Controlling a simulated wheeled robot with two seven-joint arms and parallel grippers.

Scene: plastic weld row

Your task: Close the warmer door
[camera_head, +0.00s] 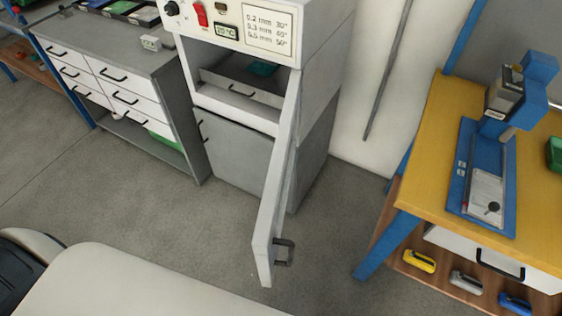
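The warmer (318,68) is a white and grey cabinet at the top middle, with a control panel (234,24) on its front. Its door (276,205) stands wide open, swung out toward me on the right side, and shows nearly edge-on. A dark handle (284,252) is on the door near its free end. Inside the open chamber is a tray or drawer (241,90) with a small teal item (263,68) in it. Neither of my grippers is in view.
A grey bench with white drawers (112,85) stands to the left of the warmer. A yellow-topped table (435,165) with a blue press (505,95) is at the right. Open grey floor (170,222) lies in front of the warmer. A thin rod (388,70) leans on the wall.

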